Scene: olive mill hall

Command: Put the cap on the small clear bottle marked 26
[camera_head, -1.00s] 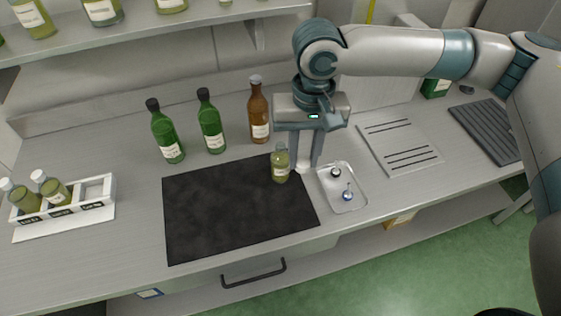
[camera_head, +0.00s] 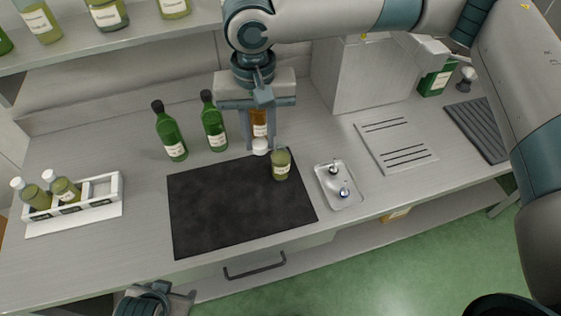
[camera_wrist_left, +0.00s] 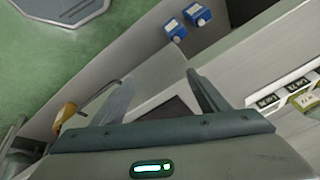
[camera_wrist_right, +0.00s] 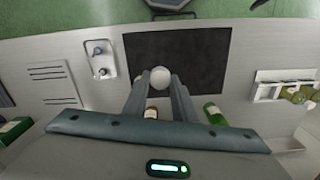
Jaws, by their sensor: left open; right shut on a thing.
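A small clear bottle (camera_head: 281,166) of olive-green oil stands upright on the black mat, near the mat's right back part. It has no white cap on it, and its marking is too small to read. My right gripper (camera_head: 260,140) is shut on the white cap (camera_head: 260,147), which is apart from the bottle, to its left and slightly behind it in the head view. In the right wrist view the cap (camera_wrist_right: 160,77) sits between the fingertips and partly hides the bottle. My left gripper (camera_wrist_left: 160,92) is open and empty, low at the counter's front.
The black mat (camera_head: 220,210) is otherwise clear. A metal tray (camera_head: 340,199) with small items lies to its right. Two green bottles (camera_head: 170,135) and a brown bottle (camera_head: 259,117) stand behind it. A white rack (camera_head: 100,205) holding capped small bottles is at left.

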